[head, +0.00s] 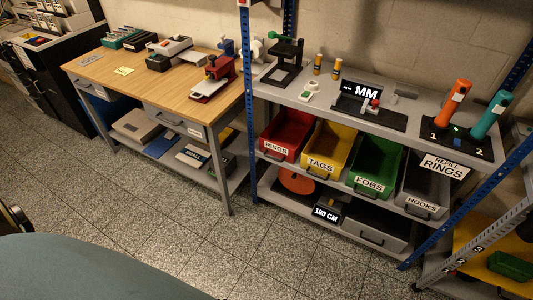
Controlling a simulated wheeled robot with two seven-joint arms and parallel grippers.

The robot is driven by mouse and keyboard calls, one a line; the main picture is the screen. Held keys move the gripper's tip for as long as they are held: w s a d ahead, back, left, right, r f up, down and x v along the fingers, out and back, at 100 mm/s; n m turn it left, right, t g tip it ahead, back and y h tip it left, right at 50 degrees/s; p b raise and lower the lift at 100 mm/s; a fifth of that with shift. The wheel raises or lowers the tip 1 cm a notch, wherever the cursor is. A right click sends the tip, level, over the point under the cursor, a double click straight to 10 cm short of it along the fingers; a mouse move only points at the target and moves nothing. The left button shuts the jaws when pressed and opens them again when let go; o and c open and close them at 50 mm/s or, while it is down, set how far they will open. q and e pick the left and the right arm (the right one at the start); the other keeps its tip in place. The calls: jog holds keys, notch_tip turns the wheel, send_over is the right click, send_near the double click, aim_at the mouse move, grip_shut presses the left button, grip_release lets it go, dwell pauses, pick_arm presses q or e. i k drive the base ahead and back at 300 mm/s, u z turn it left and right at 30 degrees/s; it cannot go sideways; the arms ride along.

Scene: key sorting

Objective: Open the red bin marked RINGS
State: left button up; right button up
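The red bin (290,128) marked RINGS is at the left end of a row of bins on the middle shelf of the grey rack. Its white label (276,148) and a dark handle are on the front face. Its front sits about in line with the yellow bin beside it. The worktop above hides its back part, and I cannot make out what is inside. Neither of my grippers is in view, and nothing touches the red bin.
Yellow TAGS (328,145), green FOBS (375,167) and grey HOOKS (424,193) bins stand to the right. A blue upright (250,110) stands just left of the red bin. A wooden bench (140,75) is further left. The speckled floor (190,245) in front is clear.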

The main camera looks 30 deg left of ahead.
aim_at(285, 138)
jog(key=u, duration=0.7)
jog(key=i, duration=0.65)
jog(key=u, duration=0.75)
jog(key=i, duration=0.95)
jog(key=z, duration=0.35)
